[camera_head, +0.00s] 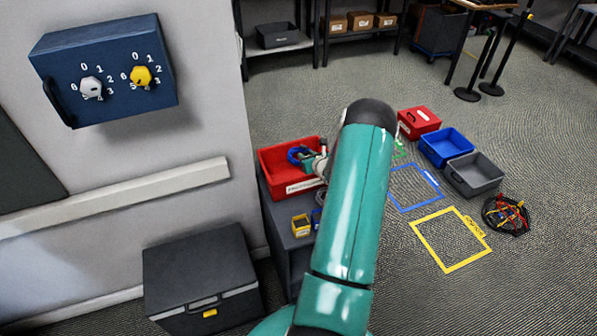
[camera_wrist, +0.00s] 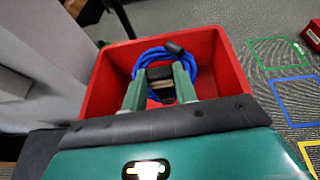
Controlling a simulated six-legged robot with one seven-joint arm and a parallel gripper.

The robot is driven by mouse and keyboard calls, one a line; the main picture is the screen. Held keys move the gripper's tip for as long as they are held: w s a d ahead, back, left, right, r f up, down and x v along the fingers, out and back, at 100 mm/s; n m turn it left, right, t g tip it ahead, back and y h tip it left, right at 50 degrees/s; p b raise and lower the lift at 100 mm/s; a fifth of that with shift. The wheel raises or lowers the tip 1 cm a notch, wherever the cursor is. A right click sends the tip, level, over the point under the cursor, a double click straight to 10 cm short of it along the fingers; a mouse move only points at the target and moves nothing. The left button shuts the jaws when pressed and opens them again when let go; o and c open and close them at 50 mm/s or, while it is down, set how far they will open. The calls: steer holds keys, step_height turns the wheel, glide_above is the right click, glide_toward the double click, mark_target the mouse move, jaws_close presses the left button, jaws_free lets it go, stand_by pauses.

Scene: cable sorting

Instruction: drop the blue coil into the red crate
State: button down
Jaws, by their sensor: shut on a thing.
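The blue coil (camera_head: 295,155) is in my gripper (camera_head: 318,162), over the opening of the red crate (camera_head: 276,187). In the wrist view the blue coil (camera_wrist: 143,62) loops around the fingertips of my gripper (camera_wrist: 160,80), with a dark plug at its top. The fingers are shut on the coil. The red crate (camera_wrist: 98,92) surrounds the coil on the visible sides in that view. How far the coil hangs above the crate floor cannot be told. My arm hides the crate's right side in the head view.
The crate stands on a dark cabinet (camera_head: 280,235) beside the wall, with a small yellow bin (camera_head: 300,226) in front. A blue bin (camera_head: 446,146), a grey bin (camera_head: 473,174) and a red box (camera_head: 419,122) stand on the floor at right, near taped outlines and a cable pile (camera_head: 506,214).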

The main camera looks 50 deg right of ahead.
steer(key=shift+w, duration=0.1)
steer(key=c, duration=1)
jaws_free()
steer(key=v, duration=1.4)
steer(key=shift+f, duration=0.1)
